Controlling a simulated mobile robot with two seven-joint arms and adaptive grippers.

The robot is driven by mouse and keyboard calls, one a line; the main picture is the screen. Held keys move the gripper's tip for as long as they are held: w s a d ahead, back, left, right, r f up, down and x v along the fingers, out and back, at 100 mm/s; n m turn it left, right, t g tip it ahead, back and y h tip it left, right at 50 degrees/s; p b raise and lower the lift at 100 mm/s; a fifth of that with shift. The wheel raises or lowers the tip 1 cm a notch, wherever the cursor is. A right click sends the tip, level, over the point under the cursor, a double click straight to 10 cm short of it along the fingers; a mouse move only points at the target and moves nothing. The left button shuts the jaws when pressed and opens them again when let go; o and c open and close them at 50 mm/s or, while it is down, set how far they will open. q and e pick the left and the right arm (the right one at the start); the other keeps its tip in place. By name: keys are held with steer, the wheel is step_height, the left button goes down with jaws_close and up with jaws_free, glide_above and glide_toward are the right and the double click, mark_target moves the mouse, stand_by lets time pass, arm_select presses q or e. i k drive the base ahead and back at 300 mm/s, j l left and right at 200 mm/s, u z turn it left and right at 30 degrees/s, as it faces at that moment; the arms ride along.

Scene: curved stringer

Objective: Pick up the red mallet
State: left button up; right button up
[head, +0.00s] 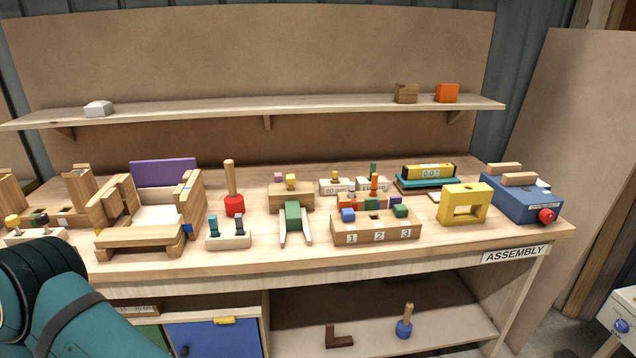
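The red mallet stands upright on the workbench (350,262), left of the middle in the head view. Its red head (234,206) is down on the wood and its pale wooden handle (229,176) points up. A second mallet with a blue head (404,328) stands on the lower shelf under the bench. A teal part of my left arm shows at the lower left, well apart from the red mallet. Neither gripper is in view.
A wooden frame assembly (140,237) stands left of the mallet, and a small peg block (228,241) stands just in front of it. A green-topped piece (292,215), a numbered block (376,232), a yellow frame (464,204) and a blue vise-like tool (520,200) stand to the right. A wall shelf (250,108) runs behind.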

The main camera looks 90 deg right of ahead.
mark_target(233, 201)
steer(key=z, duration=2.65)
